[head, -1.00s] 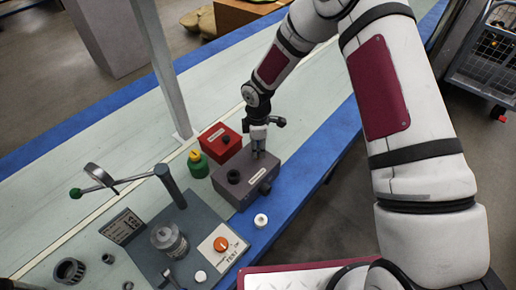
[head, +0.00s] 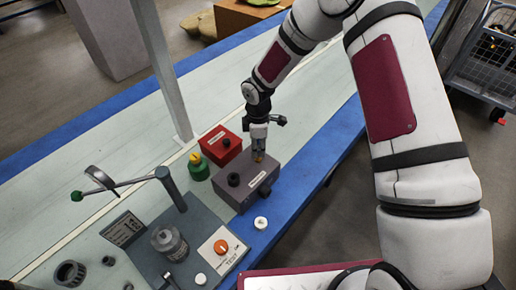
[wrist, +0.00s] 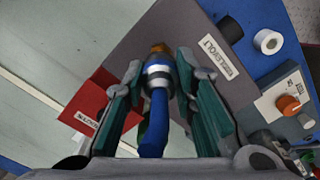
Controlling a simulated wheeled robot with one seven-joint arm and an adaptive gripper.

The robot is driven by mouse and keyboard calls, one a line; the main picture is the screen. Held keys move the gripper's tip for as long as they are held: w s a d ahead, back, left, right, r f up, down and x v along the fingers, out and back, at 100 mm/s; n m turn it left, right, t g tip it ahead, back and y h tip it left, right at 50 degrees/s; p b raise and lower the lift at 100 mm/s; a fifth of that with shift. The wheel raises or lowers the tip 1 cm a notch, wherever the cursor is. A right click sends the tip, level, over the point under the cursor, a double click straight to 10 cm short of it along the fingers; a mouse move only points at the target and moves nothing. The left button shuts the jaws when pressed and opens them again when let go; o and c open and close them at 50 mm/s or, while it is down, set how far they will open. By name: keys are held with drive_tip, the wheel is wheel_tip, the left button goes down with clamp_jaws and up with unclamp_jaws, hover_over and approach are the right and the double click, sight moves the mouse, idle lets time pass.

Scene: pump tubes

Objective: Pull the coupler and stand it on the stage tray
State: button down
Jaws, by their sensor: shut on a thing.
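The coupler (wrist: 158,75) shows in the wrist view as a narrow blue, white and orange piece between my fingers. My gripper (head: 258,146) is shut on it, above the grey box (head: 240,196). In the head view only a small orange end of the coupler (head: 258,157) shows under the fingertips, close to the box top. I cannot tell whether it touches the box. A dark grey flat plate (head: 197,208) lies at the lower left, with a post and a clear cylinder on it; I cannot tell whether it is the stage tray.
A red box (head: 221,145) and a green container with a yellow top (head: 198,168) stand beside the grey box. A white ring (head: 261,222) lies in front. A panel with an orange knob (head: 221,246) and loose dark rings (head: 70,273) lie lower left.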

drive_tip(key=shift+r, duration=1.15)
